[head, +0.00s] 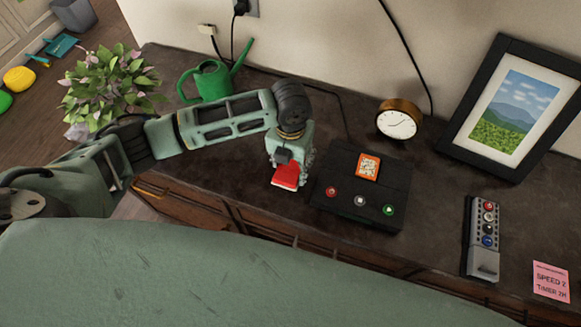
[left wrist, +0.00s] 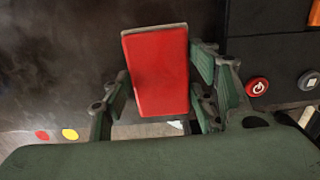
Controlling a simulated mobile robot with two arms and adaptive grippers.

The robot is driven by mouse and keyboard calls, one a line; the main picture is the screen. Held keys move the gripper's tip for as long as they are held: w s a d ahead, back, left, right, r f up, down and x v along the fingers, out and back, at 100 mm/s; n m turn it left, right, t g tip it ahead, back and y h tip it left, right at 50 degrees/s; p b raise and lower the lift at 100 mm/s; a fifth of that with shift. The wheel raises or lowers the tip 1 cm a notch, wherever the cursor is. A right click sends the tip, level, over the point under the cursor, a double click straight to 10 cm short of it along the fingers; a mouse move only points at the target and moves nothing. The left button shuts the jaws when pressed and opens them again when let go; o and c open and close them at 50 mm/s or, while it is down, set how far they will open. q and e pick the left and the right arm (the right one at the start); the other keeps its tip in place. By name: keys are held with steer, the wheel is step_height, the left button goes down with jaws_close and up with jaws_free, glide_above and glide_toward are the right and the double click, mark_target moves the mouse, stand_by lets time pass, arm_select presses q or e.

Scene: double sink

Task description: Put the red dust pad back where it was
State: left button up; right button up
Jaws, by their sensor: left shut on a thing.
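The red dust pad (head: 286,175) is a flat red rectangular block with a grey edge. My left gripper (head: 288,163) is shut on it, just left of the black box with buttons (head: 345,199), near the front edge of the dark dresser top (head: 225,137). In the left wrist view the red pad (left wrist: 159,70) sits between the green fingers of the left gripper (left wrist: 160,88). I cannot tell how far the pad is above the dresser top. My right gripper is not in view.
The box carries an orange-and-white tile (head: 368,166). Behind stand a green watering can (head: 208,82), a clock (head: 398,121) and a picture frame (head: 509,110). A remote (head: 482,237) and a pink note (head: 551,282) lie at the right. A plant (head: 108,80) stands at the left.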

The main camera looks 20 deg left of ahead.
mark_target(291, 166)
arm_select(q)
step_height(291, 166, down, 2)
steer(key=shift+f, duration=0.55)
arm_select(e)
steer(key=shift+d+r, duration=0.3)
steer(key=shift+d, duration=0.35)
arm_select(q)
steer(key=shift+f, duration=0.2)
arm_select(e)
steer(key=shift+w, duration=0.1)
arm_select(q)
steer(key=o, duration=1.1)
steer(key=shift+r, duration=0.15)
step_height(291, 166, up, 12)
steer(key=shift+r+b, duration=0.1)
steer(key=shift+b, duration=0.55)
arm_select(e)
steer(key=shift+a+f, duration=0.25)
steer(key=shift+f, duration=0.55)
